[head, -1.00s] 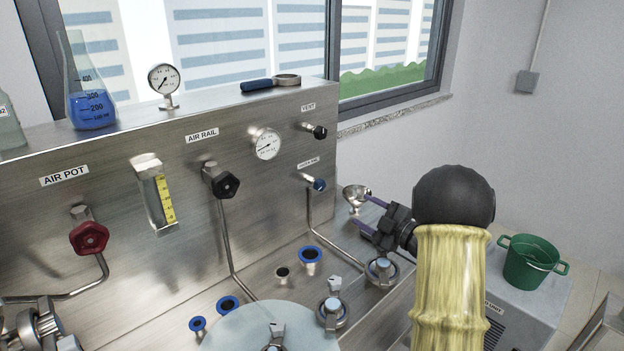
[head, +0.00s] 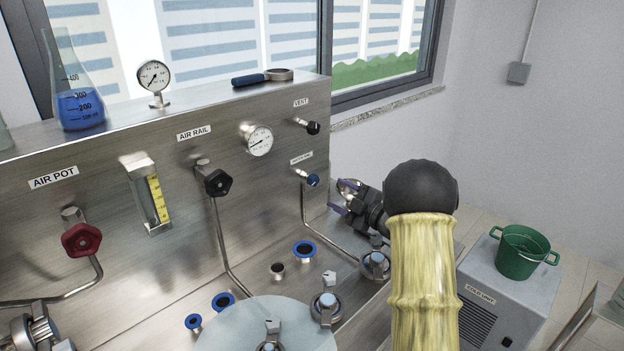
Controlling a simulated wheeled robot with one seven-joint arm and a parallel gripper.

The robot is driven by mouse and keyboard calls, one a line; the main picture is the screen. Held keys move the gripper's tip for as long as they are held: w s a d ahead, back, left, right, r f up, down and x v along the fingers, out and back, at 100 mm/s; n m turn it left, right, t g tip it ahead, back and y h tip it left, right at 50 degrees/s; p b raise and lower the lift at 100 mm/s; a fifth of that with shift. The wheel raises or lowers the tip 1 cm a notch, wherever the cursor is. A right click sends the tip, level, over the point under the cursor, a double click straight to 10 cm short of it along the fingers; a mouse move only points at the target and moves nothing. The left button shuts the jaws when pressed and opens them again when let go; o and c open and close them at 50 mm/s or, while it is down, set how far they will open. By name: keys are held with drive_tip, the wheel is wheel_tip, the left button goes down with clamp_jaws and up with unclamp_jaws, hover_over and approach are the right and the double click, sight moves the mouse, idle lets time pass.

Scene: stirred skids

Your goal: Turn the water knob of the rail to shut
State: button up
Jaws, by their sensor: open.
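The water knob of the rail is the small blue knob (head: 312,180) on the steel panel, under a small label (head: 301,158) that is hard to read. A pipe runs down from it. My gripper (head: 342,197) is open and empty, to the right of the knob and slightly below it in the picture. Its two purple-tipped fingers point left toward the panel, apart from the knob. My sleeved arm hides what is behind the gripper.
The black vent knob (head: 313,128) is above the blue knob, and the black air rail knob (head: 217,182) is to its left. A gauge (head: 259,140) sits between them. Clamped fittings (head: 375,264) stand below. A green bucket (head: 524,252) rests at the right.

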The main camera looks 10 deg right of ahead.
sight(316, 182)
drive_tip(key=p+x, duration=0.2)
drive_tip(key=x, duration=0.9)
drive_tip(key=c, duration=1)
